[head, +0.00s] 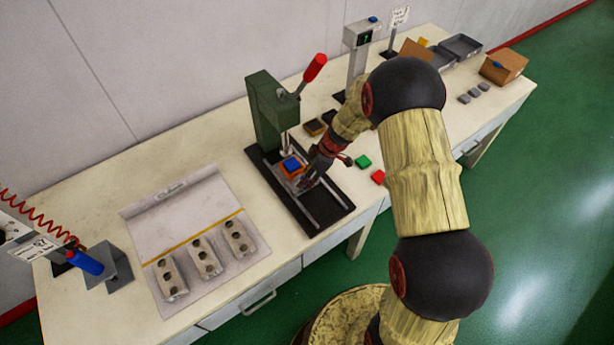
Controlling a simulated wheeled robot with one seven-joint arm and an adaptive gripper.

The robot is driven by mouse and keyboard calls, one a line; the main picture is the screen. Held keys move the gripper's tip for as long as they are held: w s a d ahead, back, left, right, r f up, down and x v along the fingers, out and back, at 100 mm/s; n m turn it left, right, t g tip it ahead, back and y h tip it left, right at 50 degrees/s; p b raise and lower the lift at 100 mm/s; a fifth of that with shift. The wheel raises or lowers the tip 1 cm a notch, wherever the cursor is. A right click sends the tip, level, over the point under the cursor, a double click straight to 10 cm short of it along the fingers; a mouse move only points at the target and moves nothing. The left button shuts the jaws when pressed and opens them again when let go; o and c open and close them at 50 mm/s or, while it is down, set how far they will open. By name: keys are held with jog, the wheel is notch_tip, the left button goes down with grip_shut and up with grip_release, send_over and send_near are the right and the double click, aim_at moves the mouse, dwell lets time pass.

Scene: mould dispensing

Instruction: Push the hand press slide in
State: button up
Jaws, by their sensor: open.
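The green hand press (268,112) stands on the bench at the middle, with its red-knobbed lever (314,68) raised. Its dark base (283,193) carries two light rails that run toward the front edge. The slide (286,177) sits at the front of the press column, bearing an orange piece with a blue block (291,165) on top. My gripper (308,184) is open at the right front side of the slide, low over the base. Whether its fingers touch the slide cannot be told. My arm comes in from the right and hides part of the bench.
A mat (190,213) with several grey moulds (205,257) is at left, beside a blue-handled device (85,262). Boxes and trays (460,46) fill the far right. The bench front is clear.

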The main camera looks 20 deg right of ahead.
jog(key=shift+c, duration=0.9)
grip_shut()
